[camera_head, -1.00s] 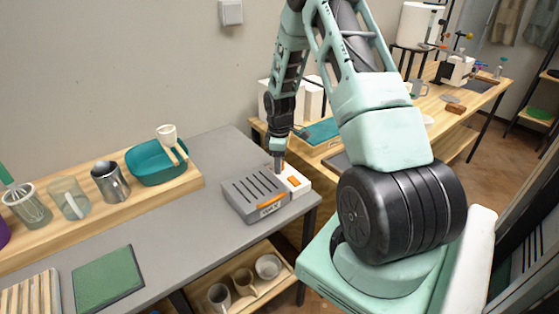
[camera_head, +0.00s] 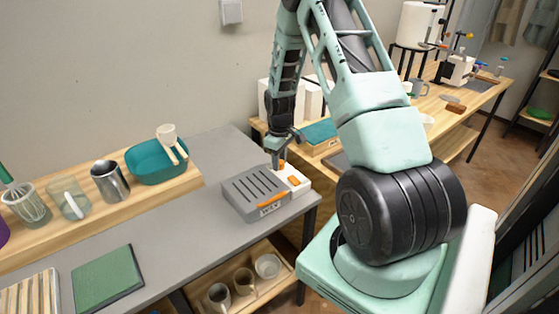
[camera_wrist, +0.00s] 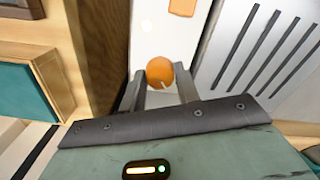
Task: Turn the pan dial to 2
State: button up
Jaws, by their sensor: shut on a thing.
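The pan (camera_head: 247,190) is a grey slotted box with a white side panel near the right end of the grey table. The orange round dial (camera_wrist: 160,71) sits on the white panel; a small pale mark shows on its lower edge. Its numbers cannot be read. In the head view, a bit of the orange dial (camera_head: 282,165) shows beside my gripper (camera_head: 278,164), which points down onto the panel. In the wrist view my gripper (camera_wrist: 161,88) has its two fingers on either side of the dial, shut on it. An orange square (camera_head: 294,181) lies on the same panel.
A teal tub (camera_head: 150,166), a metal jug (camera_head: 108,182) and glass jars stand on a wooden riser at left. A green board (camera_head: 104,278) lies in front. A wooden bench (camera_head: 335,140) stands close behind the pan's right side. Mugs sit on a shelf below.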

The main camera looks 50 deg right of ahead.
jog(key=m, duration=0.4)
jog(key=shift+m, duration=1.6)
jog(key=o, duration=1)
jog(key=shift+c, duration=0.2)
notch_tip(320, 180, up, 18)
jog(key=b, duration=0.2)
jog(key=shift+f, duration=0.25)
